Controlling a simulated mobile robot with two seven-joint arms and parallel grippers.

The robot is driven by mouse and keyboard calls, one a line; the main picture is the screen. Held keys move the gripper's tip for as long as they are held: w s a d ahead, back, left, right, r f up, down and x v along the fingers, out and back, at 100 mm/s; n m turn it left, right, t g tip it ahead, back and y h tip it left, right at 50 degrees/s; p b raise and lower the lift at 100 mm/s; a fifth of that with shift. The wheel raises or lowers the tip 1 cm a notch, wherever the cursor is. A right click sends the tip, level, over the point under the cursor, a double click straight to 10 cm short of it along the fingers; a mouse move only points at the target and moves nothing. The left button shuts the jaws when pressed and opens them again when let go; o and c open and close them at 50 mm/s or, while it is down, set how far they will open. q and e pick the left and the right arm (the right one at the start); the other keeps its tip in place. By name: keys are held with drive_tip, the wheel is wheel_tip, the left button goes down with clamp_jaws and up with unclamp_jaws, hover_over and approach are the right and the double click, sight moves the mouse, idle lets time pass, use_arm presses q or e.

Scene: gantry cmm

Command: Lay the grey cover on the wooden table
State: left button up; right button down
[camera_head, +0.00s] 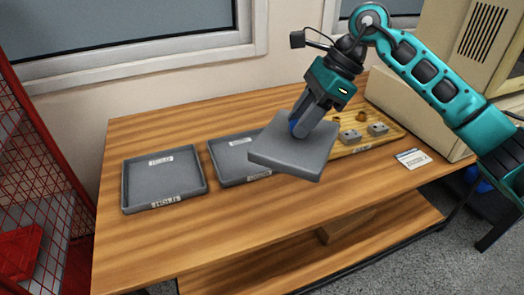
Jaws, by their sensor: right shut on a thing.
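The grey cover (290,150) is a flat square slab with a small blue knob on top, mostly hidden by the fingers. My right gripper (299,128) comes in from the upper right and is shut on the knob. It holds the cover slightly tilted, and the cover appears to be above the wooden table (240,216). The cover hides part of the middle grey tray and the near left part of the wooden board. My left gripper is not in view.
Two grey trays with labels, one on the left (126,187) and one in the middle (217,165), stand on the table. A wooden board (384,142) with grey blocks lies at the right, near a white card (412,158) and a beige machine (405,108). The front table strip is clear.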

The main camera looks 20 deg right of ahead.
drive_tip(key=d+m+t+b, duration=0.1)
drive_tip(key=d+m, duration=0.1)
drive_tip(key=d+r+m+t+h+b, duration=0.1)
drive_tip(key=d+m, duration=0.2)
drive_tip(key=d+m+t+h+b, duration=0.1)
drive_tip(key=d+m, duration=0.1)
drive_tip(key=shift+w+d+r, duration=0.15)
drive_tip(key=shift+w+r, duration=0.05)
drive_tip(key=shift+r, duration=0.1)
drive_tip(key=shift+d+r+m+t, duration=0.2)
drive_tip(key=shift+d+m+t, duration=0.15)
drive_tip(key=shift+m, duration=0.25)
drive_tip(key=shift+d+f, duration=0.15)
drive_tip(key=shift+f, duration=0.1)
drive_tip(key=b, duration=0.4)
hover_over(322, 192)
wheel_tip(322, 192, down, 14)
drive_tip(key=f, duration=0.1)
drive_tip(key=shift+s+f+b, duration=0.1)
drive_tip(key=shift+f+b, duration=0.25)
drive_tip(key=shift+f, duration=1.75)
drive_tip(key=shift+f, duration=0.1)
